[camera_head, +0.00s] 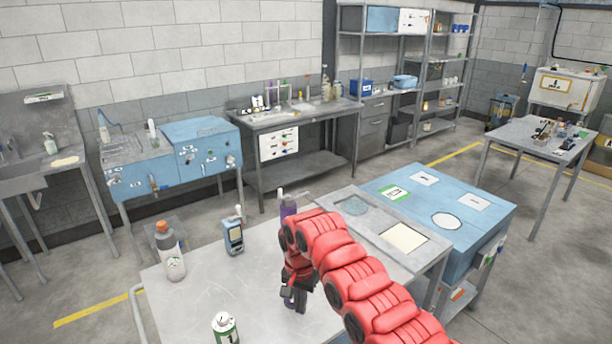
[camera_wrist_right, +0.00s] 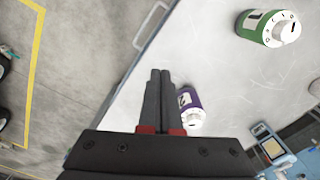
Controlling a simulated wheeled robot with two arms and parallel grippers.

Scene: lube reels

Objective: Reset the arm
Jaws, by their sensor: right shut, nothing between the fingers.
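My right arm comes in from the right in the head view, red and segmented. My right gripper (camera_head: 295,297) points down over the metal table near its middle. In the right wrist view my right gripper (camera_wrist_right: 158,75) has its two dark fingers together, with nothing between them. A bottle with a purple label (camera_wrist_right: 190,108) shows just beside the fingers in that view. A purple bottle (camera_head: 288,206) also shows in the head view, its lower part hidden behind my arm. My left gripper is not in view.
On the metal table (camera_head: 190,300) stand a white bottle with an orange cap (camera_head: 170,255), a blue handheld meter (camera_head: 234,237) and a green-labelled bottle (camera_head: 225,328). A blue cabinet (camera_head: 470,245) adjoins the right side. The table's left part has bare room.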

